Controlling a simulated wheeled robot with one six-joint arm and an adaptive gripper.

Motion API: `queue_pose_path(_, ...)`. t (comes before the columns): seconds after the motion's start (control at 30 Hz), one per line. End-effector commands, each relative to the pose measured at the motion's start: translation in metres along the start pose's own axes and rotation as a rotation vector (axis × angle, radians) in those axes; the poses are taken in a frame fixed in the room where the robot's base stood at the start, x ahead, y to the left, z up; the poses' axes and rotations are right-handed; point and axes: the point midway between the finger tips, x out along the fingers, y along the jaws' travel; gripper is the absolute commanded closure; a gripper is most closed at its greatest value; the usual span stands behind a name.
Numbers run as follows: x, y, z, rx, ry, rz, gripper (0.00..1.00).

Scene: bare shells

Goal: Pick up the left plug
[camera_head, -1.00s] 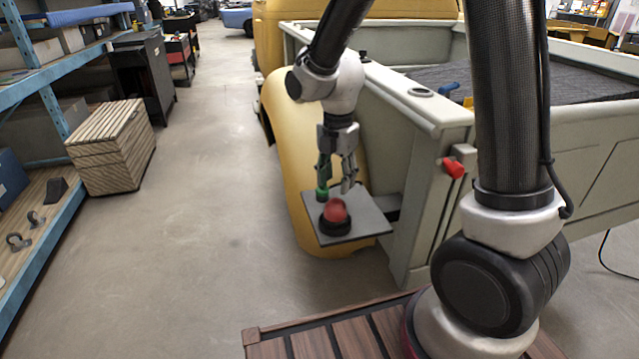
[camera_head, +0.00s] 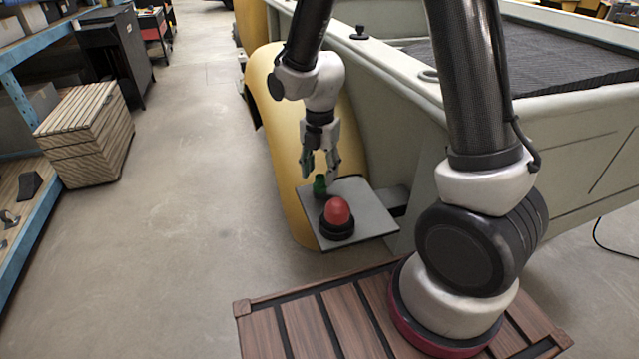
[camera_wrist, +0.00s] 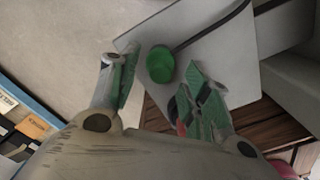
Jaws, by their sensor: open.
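A small green plug (camera_head: 320,186) stands on a grey square plate (camera_head: 372,212), toward its back left part. A red dome on a black ring (camera_head: 337,214) sits in front of it on the same plate. My gripper (camera_head: 320,172) points down over the green plug, open, with its fingers apart and nothing held. In the wrist view my gripper (camera_wrist: 163,70) has the green plug (camera_wrist: 160,64) showing between its two fingertips. I cannot tell whether the fingers touch it. A bit of red shows there behind the right finger, mostly hidden.
A pale green truck bed (camera_head: 400,100) stands right behind the plate, with a yellow fender (camera_head: 272,150) beside it. A slatted wooden crate (camera_head: 85,140) and a blue-framed shelf (camera_head: 28,235) are at the left. The floor (camera_head: 190,190) between is clear.

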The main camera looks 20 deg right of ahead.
Motion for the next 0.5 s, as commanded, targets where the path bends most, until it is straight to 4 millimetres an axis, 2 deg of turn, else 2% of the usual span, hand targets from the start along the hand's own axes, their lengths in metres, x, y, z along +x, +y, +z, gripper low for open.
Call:
queue_pose_path(0.13, 0.02, -0.001, -0.001, 0.0, 0.001, -0.003, 0.52)
queue_pose_path(0.4, 0.024, 0.0, -0.001, 0.0, 0.0, 0.0, 0.52)
queue_pose_path(0.5, 0.024, 0.0, -0.001, 0.0, 0.0, 0.0, 0.69)
